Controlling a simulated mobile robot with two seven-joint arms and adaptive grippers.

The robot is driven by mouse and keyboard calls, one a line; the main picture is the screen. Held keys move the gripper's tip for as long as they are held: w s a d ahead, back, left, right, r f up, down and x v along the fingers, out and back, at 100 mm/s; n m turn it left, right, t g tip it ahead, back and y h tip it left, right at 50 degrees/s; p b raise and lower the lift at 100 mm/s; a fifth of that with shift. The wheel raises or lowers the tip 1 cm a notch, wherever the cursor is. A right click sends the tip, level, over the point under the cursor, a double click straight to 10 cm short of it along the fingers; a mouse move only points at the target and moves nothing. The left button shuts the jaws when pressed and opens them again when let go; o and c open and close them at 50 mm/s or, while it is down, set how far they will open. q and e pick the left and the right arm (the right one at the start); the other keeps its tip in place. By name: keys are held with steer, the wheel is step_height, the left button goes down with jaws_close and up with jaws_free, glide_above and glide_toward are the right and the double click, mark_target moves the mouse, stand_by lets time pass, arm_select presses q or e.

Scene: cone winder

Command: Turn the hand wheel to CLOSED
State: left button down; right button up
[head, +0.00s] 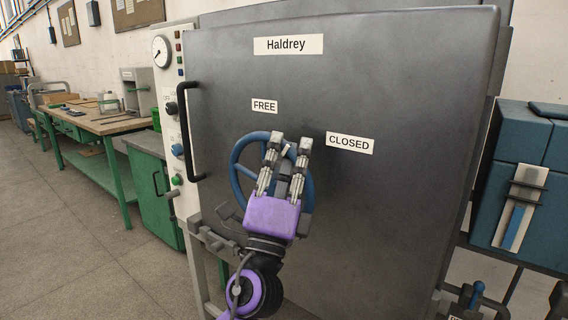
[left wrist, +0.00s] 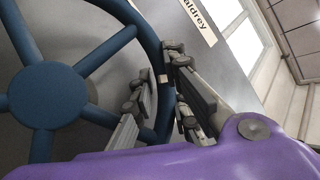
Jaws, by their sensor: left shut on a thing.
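The blue hand wheel (head: 236,165) is mounted on the dark grey door of the machine, below the FREE label (head: 264,106) and left of and below the CLOSED label (head: 350,143). My left gripper (head: 290,145), with a purple body, is in front of the wheel and hides part of it. In the left wrist view its fingers (left wrist: 160,92) sit on either side of the wheel rim (left wrist: 107,48), shut on it. A small pale mark (left wrist: 163,78) shows on the rim between the fingers. My right gripper is not seen.
A black door handle (head: 187,130) stands out at the door's left edge, beside a panel with a gauge (head: 160,51) and knobs. A blue cabinet (head: 530,200) is at the right. A green workbench (head: 100,125) stands at the left, with open floor before it.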

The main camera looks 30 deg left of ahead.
arm_select(q)
steer(key=shift+d+f+m+t+h+b, duration=0.3)
steer(key=shift+f+m+t+h+b, duration=0.1)
steer(key=shift+m+h, duration=0.4)
steer(key=shift+d+m+h, duration=0.15)
steer(key=shift+m+h, duration=0.25)
steer(key=shift+h, duration=0.1)
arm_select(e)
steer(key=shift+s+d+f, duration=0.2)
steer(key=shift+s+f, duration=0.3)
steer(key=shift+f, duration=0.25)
arm_select(q)
steer(key=c, duration=1.7)
jaws_free()
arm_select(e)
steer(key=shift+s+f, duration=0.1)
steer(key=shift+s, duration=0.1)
arm_select(q)
steer(key=shift+s, duration=0.1)
